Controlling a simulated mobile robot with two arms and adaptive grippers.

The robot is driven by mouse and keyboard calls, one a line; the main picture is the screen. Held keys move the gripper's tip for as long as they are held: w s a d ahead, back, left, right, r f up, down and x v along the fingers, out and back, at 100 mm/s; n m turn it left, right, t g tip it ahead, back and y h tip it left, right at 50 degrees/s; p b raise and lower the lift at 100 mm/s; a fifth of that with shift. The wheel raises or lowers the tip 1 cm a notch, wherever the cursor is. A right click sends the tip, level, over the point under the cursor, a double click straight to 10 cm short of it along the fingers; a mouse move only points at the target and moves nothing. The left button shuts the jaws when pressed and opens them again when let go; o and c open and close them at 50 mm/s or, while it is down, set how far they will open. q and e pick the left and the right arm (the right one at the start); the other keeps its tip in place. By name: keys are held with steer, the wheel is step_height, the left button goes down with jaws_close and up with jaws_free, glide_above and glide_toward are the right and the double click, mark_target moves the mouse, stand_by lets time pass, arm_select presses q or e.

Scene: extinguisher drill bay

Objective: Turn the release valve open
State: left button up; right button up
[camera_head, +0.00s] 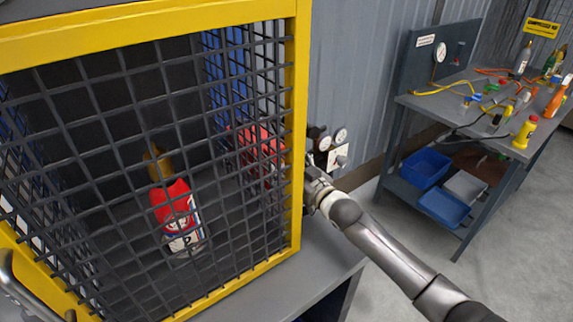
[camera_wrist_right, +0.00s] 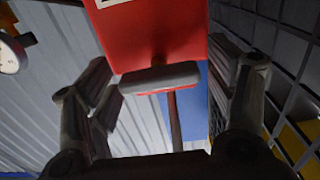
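In the right wrist view, a grey rounded bar (camera_wrist_right: 160,78), apparently the valve's handle, sits on a thin stem in front of a red box (camera_wrist_right: 150,35). My right gripper (camera_wrist_right: 165,95) is open, its fingers spread on either side of the bar with gaps visible. It appears empty, and I see no clear contact with the bar. In the head view my right arm reaches in from the lower right, and my right gripper (camera_head: 312,188) is at the cage's right side, its fingertips largely hidden by the yellow post. My left gripper is not in view.
A yellow-framed mesh cage (camera_head: 298,120) holds a red-and-white extinguisher (camera_head: 177,212). Round gauges (camera_head: 340,136) sit right of the cage. A workbench (camera_head: 470,108) with cables, bottles and tools stands at right, blue bins (camera_head: 425,168) below. Grey floor lies between.

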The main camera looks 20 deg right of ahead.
steer(key=c, duration=0.9)
steer(key=shift+o, duration=0.2)
steer(key=shift+n, duration=0.4)
steer(key=n, duration=0.2)
steer(key=shift+n+p, duration=0.3)
steer(key=shift+n, duration=0.1)
steer(key=shift+a+n, duration=0.1)
steer(key=shift+n, duration=1.8)
steer(key=o, duration=1)
